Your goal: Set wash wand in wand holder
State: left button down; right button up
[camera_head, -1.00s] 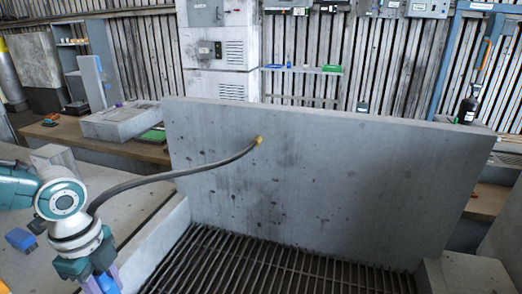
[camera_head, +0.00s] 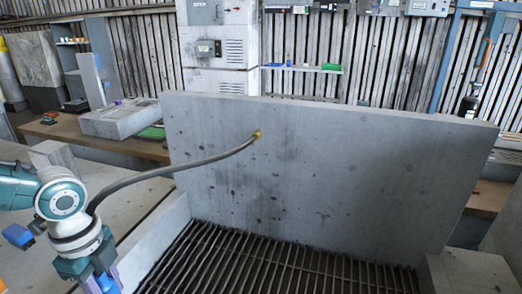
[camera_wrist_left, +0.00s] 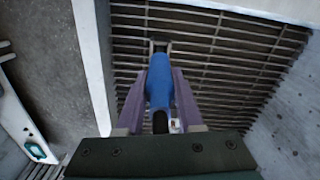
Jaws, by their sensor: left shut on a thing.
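My left gripper (camera_head: 104,284) is low at the left of the head view, by the near left side of the wash bay. In the left wrist view its two purple fingers (camera_wrist_left: 159,105) are shut on the blue wash wand (camera_wrist_left: 160,80), which points out over the grating. A small metal fork-like piece (camera_wrist_left: 160,46) shows at the wand's far end; I cannot tell if it is part of the wand. A dark hose (camera_head: 165,170) curves from the brass fitting on the wall to behind my left wrist. I cannot make out the wand holder for certain. My right gripper is not in view.
A grey concrete splash wall (camera_head: 330,180) stands behind the floor grating (camera_head: 270,265). A low concrete curb (camera_head: 160,235) borders the grating at left. A small blue thing (camera_head: 18,236) shows at far left. The space above the grating is clear.

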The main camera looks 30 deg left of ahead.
aim_at(97, 273)
pick_arm(q)
jog(key=shift+f, duration=0.15)
jog(key=shift+c, duration=2.3)
grip_release()
notch_tip(97, 273, up, 9)
jog(key=shift+f+p, duration=0.15)
jog(key=shift+p, duration=0.6)
jog(key=shift+r, duration=0.65)
